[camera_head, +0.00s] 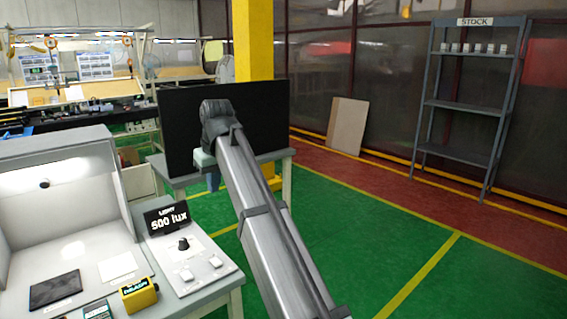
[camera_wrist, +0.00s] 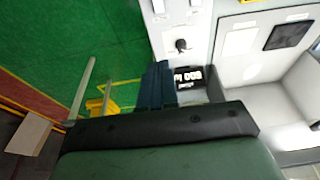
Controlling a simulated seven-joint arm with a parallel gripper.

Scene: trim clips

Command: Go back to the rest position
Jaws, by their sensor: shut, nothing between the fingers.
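My gripper (camera_head: 213,183) hangs at the far end of my grey arm, which reaches up from the bottom of the head view. It is in front of the black panel and beyond the right end of the inspection bench. In the wrist view my gripper's dark blue fingers (camera_wrist: 156,84) are together with nothing between them. They are apart from the bench, over the green floor beside it. No trim clip shows in or near the fingers.
The bench has a light booth (camera_head: 60,185), a "500 lux" display (camera_head: 166,217), a control panel (camera_head: 190,262) and a yellow device (camera_head: 139,295). A black panel (camera_head: 255,120) stands behind my arm. A stock shelf (camera_head: 468,105) is at the back right. Green floor (camera_head: 345,225) to the right is clear.

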